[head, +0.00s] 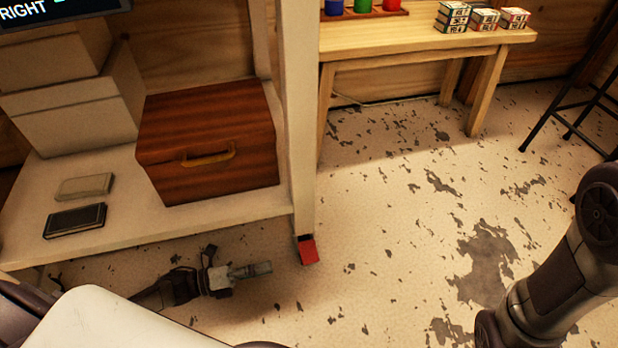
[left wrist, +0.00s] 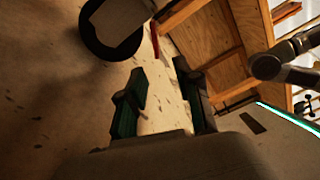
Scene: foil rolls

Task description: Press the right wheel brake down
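The right wheel brake is a small red pedal (head: 308,250) at the foot of the white right post of the shelf unit, close to the floor. A thin red strip (left wrist: 155,42) in the left wrist view looks like the same pedal, seen edge-on. My left gripper (head: 262,269) is low over the floor, left of the pedal, its fingers pointing right towards it with a gap between. In the left wrist view its two fingers (left wrist: 160,98) stand apart with nothing between them. The right arm (head: 560,270) enters at the right; its gripper is out of view.
The shelf (head: 170,229) carries a brown wooden case (head: 215,140), pale boxes (head: 75,115) and two small flat items. A wooden bench (head: 420,47) stands behind, with a dark stool (head: 570,105) at right. The worn floor (head: 390,220) right of the pedal is clear.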

